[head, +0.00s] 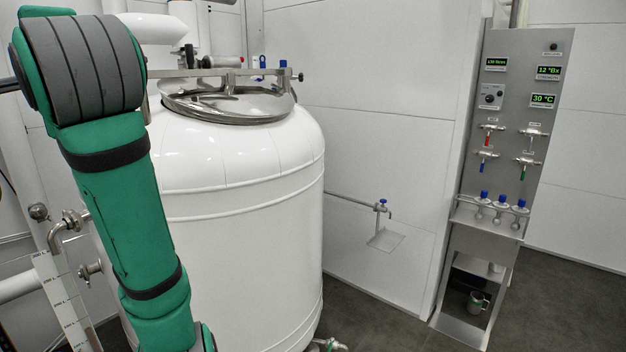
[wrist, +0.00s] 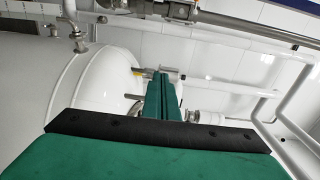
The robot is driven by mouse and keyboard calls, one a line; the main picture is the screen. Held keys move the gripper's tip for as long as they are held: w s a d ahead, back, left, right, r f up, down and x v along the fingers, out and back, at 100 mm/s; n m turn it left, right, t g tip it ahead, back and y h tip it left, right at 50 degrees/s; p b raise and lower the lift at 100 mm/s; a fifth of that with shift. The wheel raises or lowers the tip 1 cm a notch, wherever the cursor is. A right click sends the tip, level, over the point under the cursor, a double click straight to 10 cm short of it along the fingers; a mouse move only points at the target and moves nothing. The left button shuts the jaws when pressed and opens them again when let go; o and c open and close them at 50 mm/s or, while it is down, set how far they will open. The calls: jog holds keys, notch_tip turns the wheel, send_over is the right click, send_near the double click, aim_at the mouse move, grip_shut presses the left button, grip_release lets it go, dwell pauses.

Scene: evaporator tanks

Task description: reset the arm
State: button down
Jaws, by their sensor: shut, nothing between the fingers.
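My green arm (head: 125,205) with black bands stands upright at the left of the head view, in front of a white tank. Its gripper end does not show in that view. In the wrist view my gripper (wrist: 161,76) shows as two narrow green fingers side by side, shut and empty, beyond a wide green body with a black edge. The fingers appear in front of a white rounded tank end and pipes. I cannot tell how far they are from these.
The white tank (head: 250,215) has a round metal lid (head: 228,104) on top. A pipe with a blue-handled valve (head: 381,205) ends over a small shelf (head: 386,239). A grey control panel (head: 510,120) stands right. Bare floor (head: 385,325) lies between. Pipes (wrist: 225,85) cross the wrist view.

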jog(key=w+d+f+t+h, duration=0.1)
jog(key=w+f, duration=0.4)
jog(key=f, duration=0.4)
jog(key=w+d+f+h, duration=0.15)
jog(key=w+f, duration=0.25)
jog(key=f, duration=0.5)
jog(key=w+d+f+t, duration=0.1)
jog(key=w+f, duration=0.4)
jog(key=f, duration=0.5)
jog(key=s+d+f+t+h, duration=0.1)
jog(key=d+f, duration=0.3)
jog(key=f, duration=0.6)
jog(key=s+d+f+h, duration=0.1)
jog(key=d+f+h, duration=0.1)
jog(key=d+f, duration=0.5)
jog(key=s+d+f+t+h, duration=0.1)
jog(key=d+f, duration=0.1)
jog(key=f, duration=1)
jog(key=s+d+f+n+h, duration=0.3)
jog(key=s+d+f+h, duration=0.1)
jog(key=s+d+f, duration=1.2)
jog(key=s+d+n+h, duration=0.1)
jog(key=s+d+n, duration=0.1)
jog(key=s, duration=1.2)
jog(key=s+d+n+h, duration=0.2)
jog(key=s+d, duration=0.1)
jog(key=s, duration=1.1)
jog(key=shift+f+n, duration=0.2)
jog(key=shift+n, duration=0.2)
